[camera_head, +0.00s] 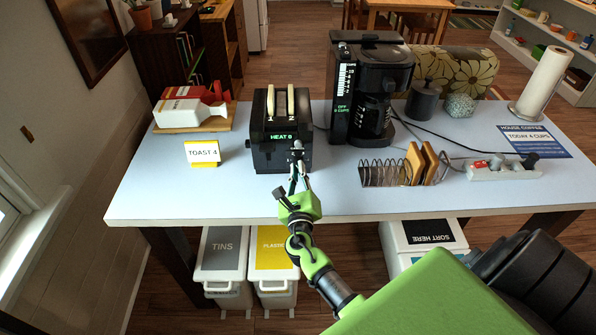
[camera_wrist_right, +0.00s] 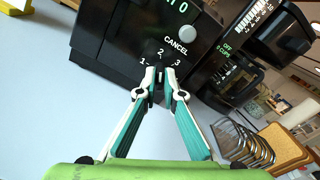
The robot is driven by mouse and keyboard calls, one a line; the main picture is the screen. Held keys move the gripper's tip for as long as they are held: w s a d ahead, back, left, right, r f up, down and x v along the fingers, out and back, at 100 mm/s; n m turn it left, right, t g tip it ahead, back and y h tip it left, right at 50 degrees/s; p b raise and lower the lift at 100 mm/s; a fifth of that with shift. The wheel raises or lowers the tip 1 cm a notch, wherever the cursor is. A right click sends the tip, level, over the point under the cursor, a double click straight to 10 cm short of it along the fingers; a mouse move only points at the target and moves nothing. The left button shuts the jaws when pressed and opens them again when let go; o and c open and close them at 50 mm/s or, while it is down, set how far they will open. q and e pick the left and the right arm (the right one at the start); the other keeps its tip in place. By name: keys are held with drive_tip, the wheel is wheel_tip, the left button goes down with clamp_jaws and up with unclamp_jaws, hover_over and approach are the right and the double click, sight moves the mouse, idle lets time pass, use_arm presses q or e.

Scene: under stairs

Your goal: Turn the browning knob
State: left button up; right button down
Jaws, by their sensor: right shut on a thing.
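A black toaster (camera_head: 266,152) stands on the pale table with two bread slices (camera_head: 281,103) in its slots and a green display reading HEAT 0. In the right wrist view, my right gripper's fingertips (camera_wrist_right: 159,85) are closed together on the browning knob, below the CANCEL button (camera_wrist_right: 187,33). The knob is mostly hidden by the fingers; the numbers 1, 2 and 3 show around it. My left gripper is not in view.
A black coffee maker (camera_head: 385,85) stands to the right of the toaster. A wire rack (camera_head: 382,174) with toast is at the front right. Red and white cartons (camera_head: 190,112) lie at the left. The table front left is clear.

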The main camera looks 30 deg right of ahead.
drive_tip(key=shift+f, duration=0.1)
drive_tip(key=m+b, duration=0.3)
drive_tip(key=m, duration=0.2)
drive_tip(key=shift+f+m+b, duration=0.1)
drive_tip(key=shift+m+b, duration=0.25)
drive_tip(key=shift+m, duration=0.05)
drive_tip(key=m+b, duration=0.4)
drive_tip(key=m, duration=0.2)
drive_tip(key=shift+s+d, duration=0.1)
drive_tip(key=shift+d, duration=0.05)
drive_tip(key=m+b, duration=0.4)
drive_tip(key=m, duration=0.2)
drive_tip(key=shift+d+f+m, duration=0.1)
drive_tip(key=shift+f+m, duration=0.05)
drive_tip(key=shift+m, duration=0.25)
drive_tip(key=m+b, duration=0.3)
drive_tip(key=m, duration=0.1)
drive_tip(key=shift+m, duration=0.7)
drive_tip(key=c, duration=2.2)
unclamp_jaws()
drive_tip(key=shift+o, duration=0.2)
